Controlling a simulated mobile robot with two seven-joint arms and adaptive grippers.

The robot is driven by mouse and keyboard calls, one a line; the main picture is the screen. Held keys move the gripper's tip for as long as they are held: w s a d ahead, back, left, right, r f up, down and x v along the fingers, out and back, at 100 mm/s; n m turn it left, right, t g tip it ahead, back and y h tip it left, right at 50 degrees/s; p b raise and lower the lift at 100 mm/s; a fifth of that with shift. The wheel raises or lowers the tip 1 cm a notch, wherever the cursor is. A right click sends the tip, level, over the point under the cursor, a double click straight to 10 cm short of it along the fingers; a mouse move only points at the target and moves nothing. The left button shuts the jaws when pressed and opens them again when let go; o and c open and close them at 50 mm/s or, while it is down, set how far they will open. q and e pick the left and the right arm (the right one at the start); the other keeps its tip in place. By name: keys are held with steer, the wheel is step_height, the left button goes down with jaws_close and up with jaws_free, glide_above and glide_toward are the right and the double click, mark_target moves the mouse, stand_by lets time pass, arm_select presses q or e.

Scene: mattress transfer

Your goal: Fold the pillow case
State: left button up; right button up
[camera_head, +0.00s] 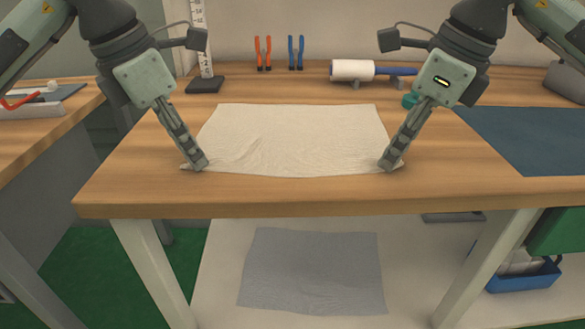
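The cream pillow case (285,135) lies spread out on the wooden table, slightly wrinkled, with its near edge close to the table's front edge. My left gripper (197,165) is at its near left corner, fingers together, with a bit of cloth showing beside the fingertips. My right gripper (390,164) is at its near right corner in the same way, with a bit of cloth at the fingertips. Both corners look pinched, and the cloth right between the fingers is hidden.
On the wooden table (300,195), a height gauge (205,85), orange pliers (263,53), blue pliers (296,52) and a white roll (352,70) are at the back. A dark blue mat (530,135) lies right. A grey cloth (312,270) lies on the shelf below.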

arm_select(q)
steer(key=shift+f, duration=0.2)
jaws_close()
arm_select(e)
steer(key=shift+f, duration=0.15)
jaws_close()
steer(key=shift+s+f, duration=0.1)
stand_by(0.7)
